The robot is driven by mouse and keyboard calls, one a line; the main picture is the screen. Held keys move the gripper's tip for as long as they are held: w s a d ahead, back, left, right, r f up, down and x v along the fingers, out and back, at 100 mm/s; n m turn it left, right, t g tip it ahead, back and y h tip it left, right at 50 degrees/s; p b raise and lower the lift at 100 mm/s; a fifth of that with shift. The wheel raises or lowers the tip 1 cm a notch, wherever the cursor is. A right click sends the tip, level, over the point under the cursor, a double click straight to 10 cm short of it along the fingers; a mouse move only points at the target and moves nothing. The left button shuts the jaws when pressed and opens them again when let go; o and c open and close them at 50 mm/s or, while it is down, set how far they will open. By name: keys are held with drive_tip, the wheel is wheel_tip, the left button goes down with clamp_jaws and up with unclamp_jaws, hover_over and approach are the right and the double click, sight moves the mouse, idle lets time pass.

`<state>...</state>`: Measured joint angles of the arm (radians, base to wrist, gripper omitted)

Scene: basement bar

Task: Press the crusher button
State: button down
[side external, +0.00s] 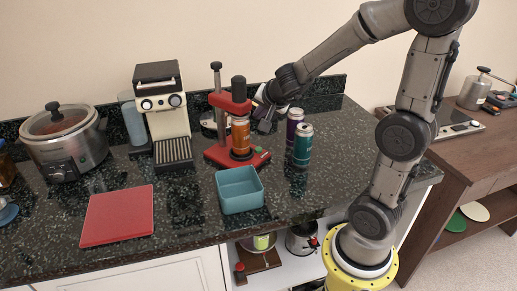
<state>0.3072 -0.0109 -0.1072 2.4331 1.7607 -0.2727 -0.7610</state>
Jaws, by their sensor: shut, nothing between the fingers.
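The red crusher (218,154) stands on the dark speckled counter, with a black cylinder on top and a thin post with a black knob at its left. An orange can (240,136) stands upright in it. A small green spot (258,149), which looks like the button, shows on the right part of its red base. My gripper (263,122) is shut and empty, just right of the crusher's upper part and above the base. I cannot tell whether it touches the crusher.
A purple can (294,121) and a teal can (302,146) stand close to the right of my gripper. A teal bin (240,196) sits in front of the crusher. A coffee machine (164,115), a slow cooker (64,145) and a red board (117,215) are left.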

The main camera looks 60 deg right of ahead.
sight(258, 149)
drive_tip(key=shift+a, duration=0.1)
idle(0.6)
drive_tip(key=shift+f, duration=4.35)
drive_tip(key=shift+f, duration=0.15)
drive_tip(key=shift+f, duration=0.3)
drive_tip(key=shift+f, duration=0.4)
drive_tip(key=shift+r, duration=0.8)
drive_tip(key=shift+r, duration=0.1)
